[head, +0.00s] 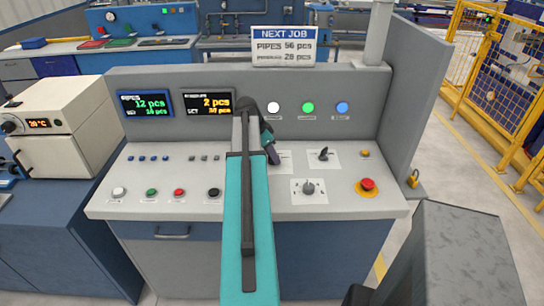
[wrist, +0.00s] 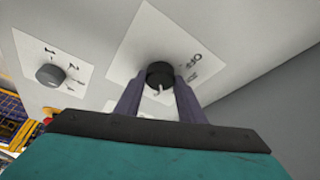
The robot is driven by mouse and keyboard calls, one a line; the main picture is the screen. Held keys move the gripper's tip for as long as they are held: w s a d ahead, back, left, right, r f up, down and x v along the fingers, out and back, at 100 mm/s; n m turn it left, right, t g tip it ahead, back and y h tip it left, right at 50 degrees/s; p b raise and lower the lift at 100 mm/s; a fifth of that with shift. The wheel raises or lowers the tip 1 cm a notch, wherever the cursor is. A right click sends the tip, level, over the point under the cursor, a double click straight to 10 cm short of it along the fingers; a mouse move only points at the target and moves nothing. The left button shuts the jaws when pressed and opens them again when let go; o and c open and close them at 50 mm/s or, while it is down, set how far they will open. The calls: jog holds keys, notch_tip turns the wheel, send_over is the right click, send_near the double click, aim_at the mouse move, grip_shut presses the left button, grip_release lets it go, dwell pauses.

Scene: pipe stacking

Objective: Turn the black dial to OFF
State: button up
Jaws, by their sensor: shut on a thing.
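The black dial (wrist: 160,70) sits on a white label plate (wrist: 140,40) in the wrist view. Its white pointer mark faces down the picture, toward my gripper. Lettering stands to the right of the dial, too slanted to read surely. My gripper (wrist: 159,84) has one finger on each side of the dial and is shut on it. In the head view my gripper (head: 269,147) is at the panel's sloped top. It hides the dial there, and only part of the plate (head: 285,162) shows beside it.
A grey dial (head: 308,188) on its own plate and a black switch (head: 323,154) are to the right. A red emergency button (head: 367,185) is near the right edge. Several push buttons lie left of my arm. An upright panel with screens and lights stands behind.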

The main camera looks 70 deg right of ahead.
jog(key=n, duration=0.1)
jog(key=n+t+b, duration=0.1)
jog(key=n, duration=0.1)
jog(key=n+h, duration=0.1)
jog(key=n, duration=0.1)
jog(key=shift+s+a+t, duration=0.1)
jog(key=shift+s+t, duration=0.15)
jog(key=shift+t, duration=0.15)
jog(key=n+t, duration=0.1)
jog(key=n, duration=0.1)
jog(key=n+t, duration=0.1)
jog(key=n, duration=0.2)
jog(key=shift+s+n+b, duration=0.1)
jog(key=shift+n+b, duration=0.2)
jog(key=shift+b, duration=0.05)
jog(key=n+t, duration=0.1)
jog(key=n, duration=0.2)
jog(key=n+t, duration=0.1)
jog(key=n, duration=0.1)
jog(key=shift+s+n+y, duration=0.2)
jog(key=shift+n+y, duration=0.2)
jog(key=shift+d+n+t+y+b, duration=0.15)
jog(key=shift+n+t+y+b, duration=0.25)
jog(key=shift+n, duration=0.9)
jog(key=shift+d+n+t+y+b, duration=0.15)
jog(key=shift+n+t+y+b, duration=0.2)
jog(key=shift+n, duration=0.95)
jog(key=o, duration=1)
